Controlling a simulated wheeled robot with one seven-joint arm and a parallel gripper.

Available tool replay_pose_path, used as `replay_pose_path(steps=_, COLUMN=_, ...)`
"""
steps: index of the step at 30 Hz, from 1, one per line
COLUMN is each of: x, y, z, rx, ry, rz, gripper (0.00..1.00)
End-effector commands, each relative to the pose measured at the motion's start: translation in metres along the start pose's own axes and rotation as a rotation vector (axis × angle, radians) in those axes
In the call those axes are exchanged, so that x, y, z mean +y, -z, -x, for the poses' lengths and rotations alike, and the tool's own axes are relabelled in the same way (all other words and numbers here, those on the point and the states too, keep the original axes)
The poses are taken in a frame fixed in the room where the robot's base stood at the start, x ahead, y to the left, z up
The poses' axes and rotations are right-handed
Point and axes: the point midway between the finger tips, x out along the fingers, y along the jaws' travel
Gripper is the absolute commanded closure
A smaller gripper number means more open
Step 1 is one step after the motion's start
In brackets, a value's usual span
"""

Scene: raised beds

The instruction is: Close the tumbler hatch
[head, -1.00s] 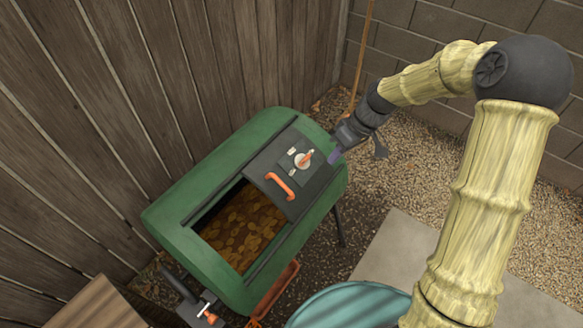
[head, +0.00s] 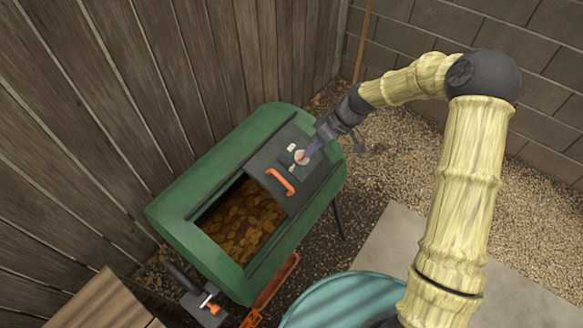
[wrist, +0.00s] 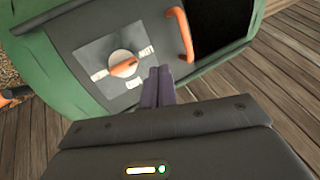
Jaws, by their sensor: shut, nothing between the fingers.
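The green compost tumbler (head: 180,215) stands by the wooden fence. Its dark sliding hatch (head: 313,186) covers the far right part of the opening (head: 240,222). The near left part is open, with brown compost showing inside. The hatch carries an orange handle (head: 280,182) and a round dial with an orange pointer on a grey plate. In the wrist view the handle (wrist: 182,35) is at upper right and the dial (wrist: 123,64) is left of the fingers. My gripper (head: 308,153) is shut and empty, its purple fingertips over the hatch near the dial. I cannot tell whether they touch it.
An orange-handled latch or lever (head: 208,303) sits at the tumbler's near left end. An orange tray-like piece (head: 272,285) hangs along its front side. A teal round lid (head: 340,300) is at the bottom, with a wooden surface (head: 100,303) at lower left. Gravel lies to the right.

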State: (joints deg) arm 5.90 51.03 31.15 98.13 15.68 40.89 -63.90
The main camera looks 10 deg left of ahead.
Motion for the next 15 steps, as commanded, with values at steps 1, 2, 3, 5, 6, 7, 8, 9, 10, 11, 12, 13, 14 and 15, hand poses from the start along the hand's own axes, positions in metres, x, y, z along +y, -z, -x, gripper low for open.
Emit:
replay_pose_path(steps=1, x=-0.003, y=0.000, z=-0.008, rx=-0.003, ry=0.005, rz=-0.001, gripper=1.00)
replay_pose_path(steps=2, x=-0.002, y=0.001, z=-0.014, rx=-0.003, ry=0.005, rz=-0.001, gripper=1.00)
replay_pose_path(steps=3, x=-0.003, y=0.001, z=-0.021, rx=-0.003, ry=0.005, rz=-0.001, gripper=1.00)
replay_pose_path(steps=5, x=-0.003, y=0.001, z=-0.031, rx=-0.003, ry=0.005, rz=0.000, gripper=1.00)
replay_pose_path(steps=6, x=-0.003, y=0.001, z=-0.038, rx=-0.003, ry=0.004, rz=-0.001, gripper=1.00)
replay_pose_path(steps=7, x=-0.003, y=0.001, z=-0.044, rx=-0.003, ry=0.005, rz=-0.001, gripper=1.00)
replay_pose_path(steps=8, x=-0.002, y=0.001, z=-0.049, rx=-0.002, ry=0.004, rz=-0.002, gripper=1.00)
replay_pose_path(steps=9, x=-0.003, y=0.000, z=-0.056, rx=-0.003, ry=0.004, rz=-0.002, gripper=1.00)
replay_pose_path(steps=10, x=-0.004, y=0.001, z=-0.060, rx=-0.004, ry=0.004, rz=-0.001, gripper=1.00)
replay_pose_path(steps=11, x=-0.010, y=0.001, z=-0.060, rx=-0.003, ry=0.004, rz=0.001, gripper=1.00)
replay_pose_path(steps=12, x=-0.016, y=0.000, z=-0.064, rx=-0.003, ry=0.003, rz=0.000, gripper=1.00)
replay_pose_path(steps=13, x=-0.020, y=-0.001, z=-0.066, rx=-0.003, ry=0.004, rz=-0.002, gripper=1.00)
replay_pose_path(steps=14, x=-0.022, y=-0.001, z=-0.069, rx=-0.002, ry=0.002, rz=-0.001, gripper=1.00)
replay_pose_path(steps=15, x=-0.026, y=-0.001, z=-0.072, rx=-0.003, ry=0.003, rz=-0.001, gripper=1.00)
